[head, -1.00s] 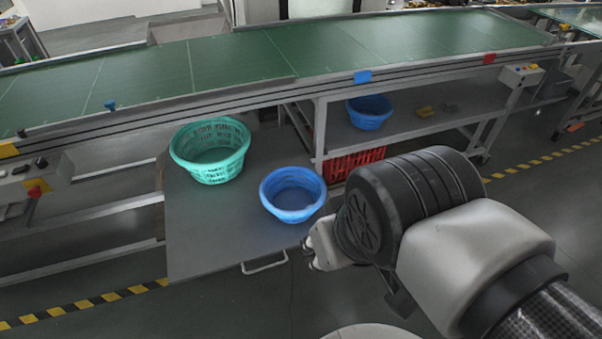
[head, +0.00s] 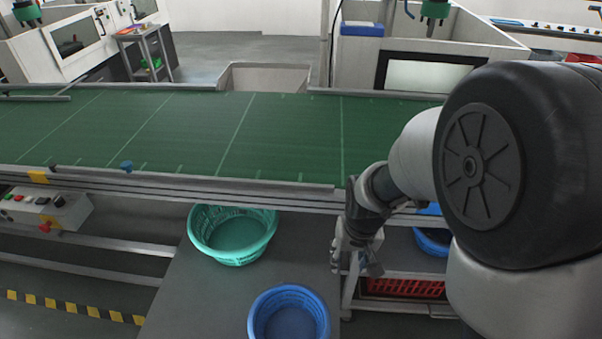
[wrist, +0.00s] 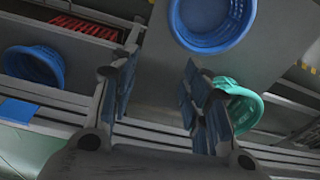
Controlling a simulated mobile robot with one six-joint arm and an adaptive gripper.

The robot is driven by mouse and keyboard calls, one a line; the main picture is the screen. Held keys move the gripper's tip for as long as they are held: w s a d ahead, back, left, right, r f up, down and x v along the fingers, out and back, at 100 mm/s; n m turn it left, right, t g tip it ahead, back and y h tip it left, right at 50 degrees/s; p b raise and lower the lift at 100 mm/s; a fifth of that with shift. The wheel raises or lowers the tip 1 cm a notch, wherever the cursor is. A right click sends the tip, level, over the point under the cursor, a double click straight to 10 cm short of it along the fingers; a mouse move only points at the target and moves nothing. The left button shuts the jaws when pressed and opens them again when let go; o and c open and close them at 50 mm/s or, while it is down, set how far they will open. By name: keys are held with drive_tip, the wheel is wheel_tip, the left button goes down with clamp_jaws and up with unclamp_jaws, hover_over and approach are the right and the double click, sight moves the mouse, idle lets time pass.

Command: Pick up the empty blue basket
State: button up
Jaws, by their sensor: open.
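A round blue basket (head: 289,315) stands on the grey platform at the bottom of the head view, cut off by the frame edge; its visible inside looks empty. It also shows at the top of the wrist view (wrist: 213,40). A second blue basket (head: 433,242) is on the shelf under the conveyor, partly hidden by my arm; it shows at the left of the wrist view (wrist: 35,66). My gripper (head: 357,266) is open and empty, pointing down, beyond and to the right of the platform's blue basket and apart from it.
A green basket (head: 232,238) stands on the platform (head: 195,295) behind the blue one. The green conveyor (head: 190,135) and its metal rail run behind my gripper. A red crate (head: 402,287) sits low at right. The platform's left part is clear.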

drive_tip(key=a+f+g+p, duration=0.2)
drive_tip(key=a+f+p, duration=0.1)
drive_tip(key=f, duration=1.2)
drive_tip(key=b, duration=0.4)
hover_over(327, 318)
drive_tip(key=f, duration=1.2)
drive_tip(key=shift+w, duration=0.2)
drive_tip(key=shift+s+f+b, duration=0.2)
drive_tip(key=shift+f+b, duration=0.7)
drive_tip(key=shift+f, duration=2.2)
drive_tip(key=shift+c, duration=0.5)
clamp_jaws()
